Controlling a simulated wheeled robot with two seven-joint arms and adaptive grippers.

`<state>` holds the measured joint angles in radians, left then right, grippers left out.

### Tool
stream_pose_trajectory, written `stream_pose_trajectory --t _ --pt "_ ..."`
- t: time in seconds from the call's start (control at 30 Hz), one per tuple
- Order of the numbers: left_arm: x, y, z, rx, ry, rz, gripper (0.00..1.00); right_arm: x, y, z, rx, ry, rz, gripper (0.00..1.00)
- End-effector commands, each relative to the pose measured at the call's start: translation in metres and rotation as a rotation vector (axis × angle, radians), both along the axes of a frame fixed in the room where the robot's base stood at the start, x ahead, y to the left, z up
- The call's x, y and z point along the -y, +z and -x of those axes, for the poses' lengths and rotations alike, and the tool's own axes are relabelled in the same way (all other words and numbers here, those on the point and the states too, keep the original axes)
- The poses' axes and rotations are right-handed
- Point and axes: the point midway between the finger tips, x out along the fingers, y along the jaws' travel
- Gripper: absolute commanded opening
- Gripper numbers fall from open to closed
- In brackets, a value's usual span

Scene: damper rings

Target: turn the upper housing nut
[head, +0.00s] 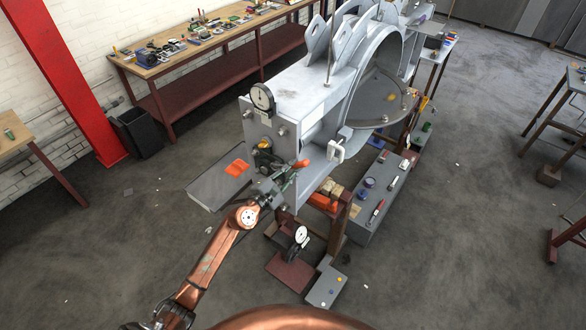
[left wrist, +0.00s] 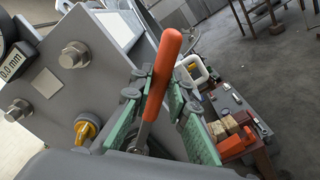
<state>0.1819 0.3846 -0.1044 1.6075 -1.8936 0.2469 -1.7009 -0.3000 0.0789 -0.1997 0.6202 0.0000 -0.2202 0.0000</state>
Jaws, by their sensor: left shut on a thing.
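The grey housing (head: 300,100) stands in the middle of the head view, its end plate facing me. Two silver hex nuts, one higher (left wrist: 75,55) and one lower (left wrist: 18,110), sit on the plate in the left wrist view. I cannot tell for certain which is the upper housing nut. My left gripper (head: 282,182) is in front of the plate's lower part. Its green-padded fingers (left wrist: 160,118) are shut on an orange-handled tool (left wrist: 166,65). The orange handle points up past the fingertips; its metal shank runs down between them, and its lower end is hidden. My right gripper is out of view.
A round dial gauge (head: 262,97) is on the end plate, and a yellow-ringed fitting (left wrist: 88,125) is close to my left fingers. A white clamp-like part (head: 336,151) is on the housing's right. A grey toolbox (head: 375,205) stands below right.

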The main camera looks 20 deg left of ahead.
Motion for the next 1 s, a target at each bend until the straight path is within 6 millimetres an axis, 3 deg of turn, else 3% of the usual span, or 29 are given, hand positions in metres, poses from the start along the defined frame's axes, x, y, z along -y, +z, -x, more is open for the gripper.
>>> stream_pose_trajectory --t 1.0 --pt "0.004 0.001 -0.012 0.002 -0.001 0.001 0.0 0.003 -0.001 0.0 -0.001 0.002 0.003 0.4"
